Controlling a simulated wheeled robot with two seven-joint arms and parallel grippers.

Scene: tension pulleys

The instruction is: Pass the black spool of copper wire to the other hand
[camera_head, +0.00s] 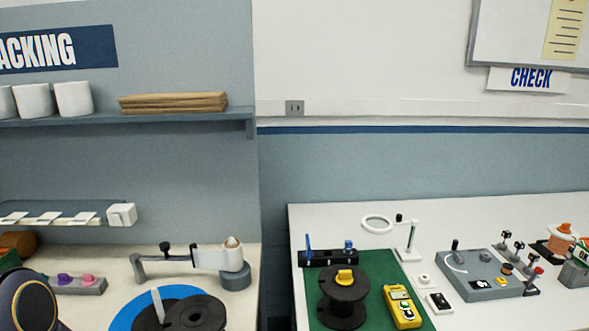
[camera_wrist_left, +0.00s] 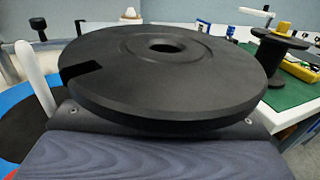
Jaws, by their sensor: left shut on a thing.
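A black spool fills the middle of the left wrist view (camera_wrist_left: 150,80); I see its round notched top flange with a centre hole. My left gripper (camera_wrist_left: 160,140) is shut on it, its broad dark grey-blue part showing below the flange. The flange hides the grip itself and any copper wire. In the head view the spool's flange (camera_head: 197,315) shows at the bottom edge, in front of the blue-rimmed black disc (camera_head: 123,318); the gripper's fingers cannot be made out there. My right gripper is in neither view.
Another black spool with a yellow knob (camera_head: 345,297) stands on a green mat (camera_head: 378,265) on the right table, beside a yellow meter (camera_head: 402,306). A white upright peg (camera_head: 157,304) and an arm-like fixture (camera_head: 205,257) stand near the held spool. A gap separates the tables.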

